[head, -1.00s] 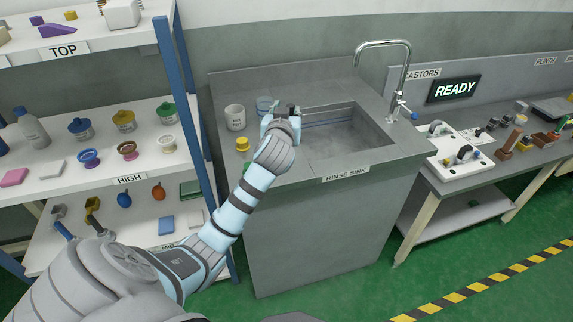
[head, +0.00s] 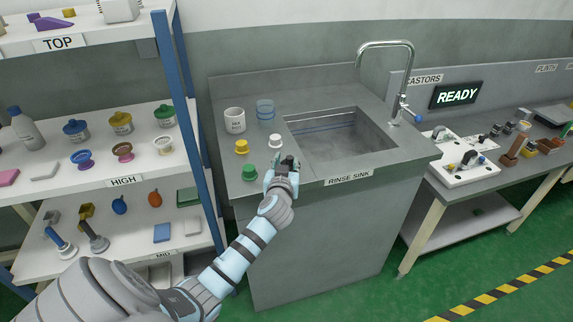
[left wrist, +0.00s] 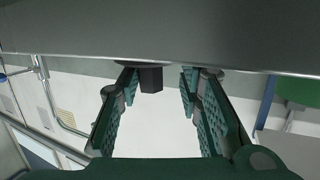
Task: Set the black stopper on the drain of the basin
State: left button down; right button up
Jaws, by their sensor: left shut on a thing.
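In the head view the stopper is mostly hidden by the gripper. The drain does not show; the basin's near floor is hidden. My right gripper is not in view.
Yellow (head: 241,147), white (head: 275,141) and green (head: 249,173) stoppers stand left of the basin. Behind them are a white mug (head: 235,121) and a bluish glass (head: 265,110). The tap (head: 385,45) arches up at the back right. A shelf unit (head: 186,110) stands left.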

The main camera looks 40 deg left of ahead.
pick_arm(q)
jog(key=shift+f+b, duration=0.35)
jog(key=shift+f, duration=0.1)
jog(key=c, duration=1.1)
grip_release()
jog(key=shift+d+f, duration=0.1)
jog(key=shift+f, duration=0.1)
jog(key=shift+s, duration=0.1)
jog(key=s+d+r, duration=0.1)
jog(key=s+r+p, duration=0.1)
jog(key=s, duration=0.1)
jog(key=s+d+r+p, duration=0.1)
jog(key=shift+s+d, duration=0.35)
jog(key=p+v, duration=0.1)
jog(key=v, duration=0.7)
jog(key=shift+s+d+r, duration=0.15)
jog(key=shift+d+r, duration=0.05)
